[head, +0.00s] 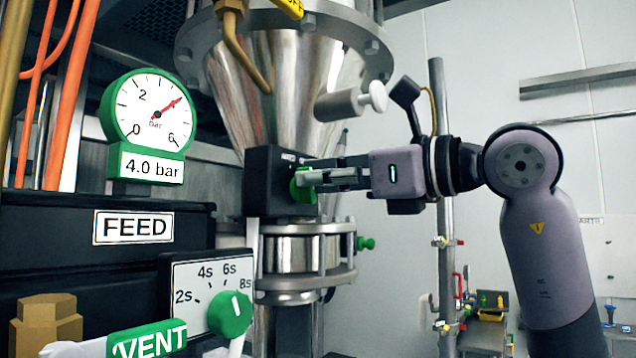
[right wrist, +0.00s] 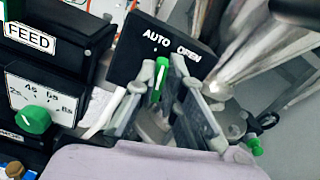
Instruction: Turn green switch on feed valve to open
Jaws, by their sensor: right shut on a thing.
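The green switch (head: 303,187) sits on the front of a black box (head: 268,180) below the steel cone. In the right wrist view the green switch (right wrist: 160,80) has a white line and stands below the words AUTO and OPEN on the black box (right wrist: 135,62). I cannot tell exactly which word it points to. My right gripper (head: 318,176) reaches in from the right and is shut on the switch. In the right wrist view the fingers of my right gripper (right wrist: 160,88) lie on either side of it. My left gripper is not in view.
A FEED panel (head: 70,227) with a gauge (head: 150,112) reading 4.0 bar stands at left. A timer dial (head: 230,314) and a green VENT label (head: 148,342) are below it. The steel cone (head: 290,80) hangs above the box. A vertical pole (head: 446,270) stands behind my right arm.

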